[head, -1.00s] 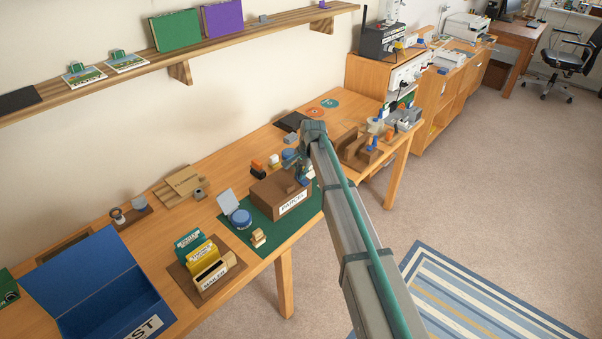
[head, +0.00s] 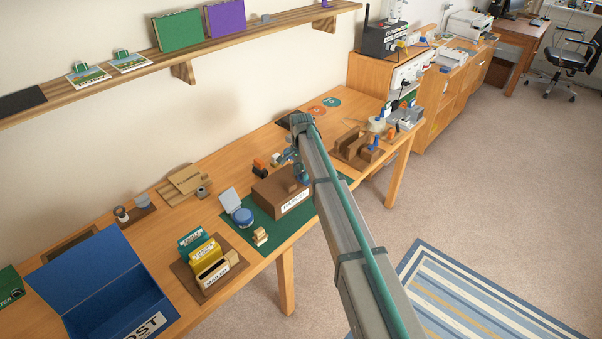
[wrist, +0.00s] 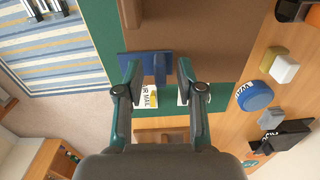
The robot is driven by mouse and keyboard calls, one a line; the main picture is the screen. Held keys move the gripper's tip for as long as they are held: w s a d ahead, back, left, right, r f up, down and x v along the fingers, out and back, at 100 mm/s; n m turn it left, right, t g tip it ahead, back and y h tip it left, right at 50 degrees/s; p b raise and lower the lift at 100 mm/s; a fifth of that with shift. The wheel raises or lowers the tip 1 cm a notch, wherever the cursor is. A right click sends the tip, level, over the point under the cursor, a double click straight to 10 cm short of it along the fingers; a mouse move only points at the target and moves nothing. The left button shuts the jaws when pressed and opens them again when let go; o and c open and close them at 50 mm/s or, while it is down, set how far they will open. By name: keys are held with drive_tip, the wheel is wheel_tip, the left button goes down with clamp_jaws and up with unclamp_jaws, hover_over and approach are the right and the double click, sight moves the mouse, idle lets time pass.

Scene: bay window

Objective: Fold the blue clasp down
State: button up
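A dark blue piece (wrist: 158,66), with a wide flat part and a narrow raised part, is at the end of the brown parcel (wrist: 195,35) in the wrist view. My gripper (wrist: 159,70) is open, with one finger on each side of the raised part; I cannot tell whether either touches it. In the head view my gripper (head: 301,175) is low at the right end of the parcel (head: 272,188), and my arm hides much there. Another blue upright piece (head: 374,142) stands on a brown fixture farther right. I cannot tell for sure which is the clasp.
The parcel lies on a green mat (head: 262,226). An air mail label (wrist: 149,98) lies below the fingers. A round blue item (wrist: 255,95) and a white block (wrist: 284,68) stand to the right. An open blue box (head: 95,285) is at the left end.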

sight(301, 173)
wheel_tip(301, 173, up, 12)
idle(0.5)
idle(0.3)
drive_tip(key=s+d+f+n, duration=0.3)
drive_tip(key=s+d+f, duration=0.2)
drive_tip(key=s+f, duration=0.45)
drive_tip(key=s+d+f+n+g, duration=0.1)
drive_tip(key=s+d+f+n, duration=0.3)
drive_tip(key=s+f, duration=0.6)
drive_tip(key=s+d+f+n, duration=0.2)
drive_tip(key=s+d+f, duration=0.5)
drive_tip(key=f, duration=0.5)
drive_tip(key=s+d+f+g, duration=0.2)
drive_tip(key=s+d+f, duration=0.1)
drive_tip(key=s, duration=1)
drive_tip(key=s+d+f+g+b, duration=0.1)
drive_tip(key=s+f, duration=0.4)
drive_tip(key=s, duration=0.8)
drive_tip(key=s+d+f+g, duration=0.2)
drive_tip(key=s+d+f, duration=0.2)
drive_tip(key=s, duration=0.9)
drive_tip(key=shift+s+d+m+g, duration=0.25)
drive_tip(key=shift+d+m+g, duration=0.15)
drive_tip(key=shift+d, duration=0.4)
